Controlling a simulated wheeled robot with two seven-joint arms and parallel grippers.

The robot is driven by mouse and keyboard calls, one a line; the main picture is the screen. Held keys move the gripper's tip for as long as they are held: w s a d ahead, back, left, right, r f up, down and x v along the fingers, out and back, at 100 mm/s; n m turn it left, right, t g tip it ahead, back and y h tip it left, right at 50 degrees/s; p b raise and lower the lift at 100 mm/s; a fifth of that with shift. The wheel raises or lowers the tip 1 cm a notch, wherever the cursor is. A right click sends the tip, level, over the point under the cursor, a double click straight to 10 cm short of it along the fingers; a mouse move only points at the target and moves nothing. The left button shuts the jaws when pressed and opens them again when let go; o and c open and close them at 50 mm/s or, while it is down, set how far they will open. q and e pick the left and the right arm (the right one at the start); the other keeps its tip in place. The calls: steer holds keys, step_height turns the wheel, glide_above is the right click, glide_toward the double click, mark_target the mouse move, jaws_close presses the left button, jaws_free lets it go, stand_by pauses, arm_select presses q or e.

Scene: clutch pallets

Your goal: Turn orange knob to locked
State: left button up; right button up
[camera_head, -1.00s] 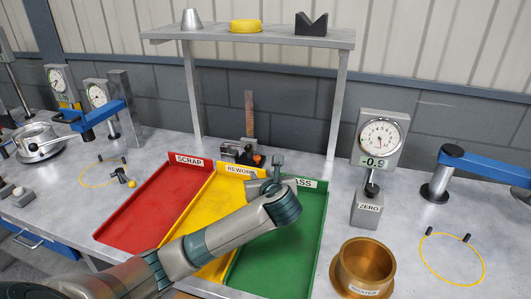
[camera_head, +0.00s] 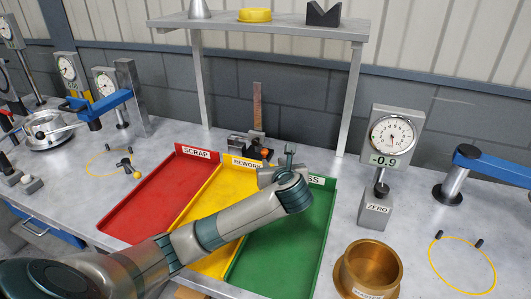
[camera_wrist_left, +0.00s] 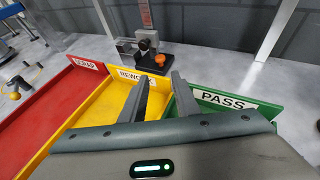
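The orange knob (camera_wrist_left: 160,59) sits low on a small dark fixture (camera_wrist_left: 146,45) behind the yellow tray in the left wrist view. In the head view the knob (camera_head: 266,152) shows as a small orange spot just beyond my left gripper (camera_head: 278,158). In the left wrist view my left gripper (camera_wrist_left: 160,82) has its two fingers apart with nothing between them. The knob lies ahead of the fingertips, apart from them. The knob's marking or lock position is too small to read. My right gripper is not in view.
Red (camera_head: 163,195), yellow (camera_head: 188,228) and green (camera_head: 268,257) trays lie under my left arm. A dial gauge (camera_head: 390,140) and a brass cup (camera_head: 368,268) stand to the right. A shelf (camera_head: 270,27) spans above the fixture, its legs on either side.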

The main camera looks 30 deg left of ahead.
mark_target(264, 150)
arm_select(q)
steer(key=p+x, duration=0.2)
steer(key=x, duration=1.4)
steer(key=shift+w+a+f, duration=0.1)
steer(key=shift+w+a, duration=0.1)
steer(key=shift+w, duration=0.05)
steer(key=shift+c, duration=0.5)
steer(key=c, duration=0.6)
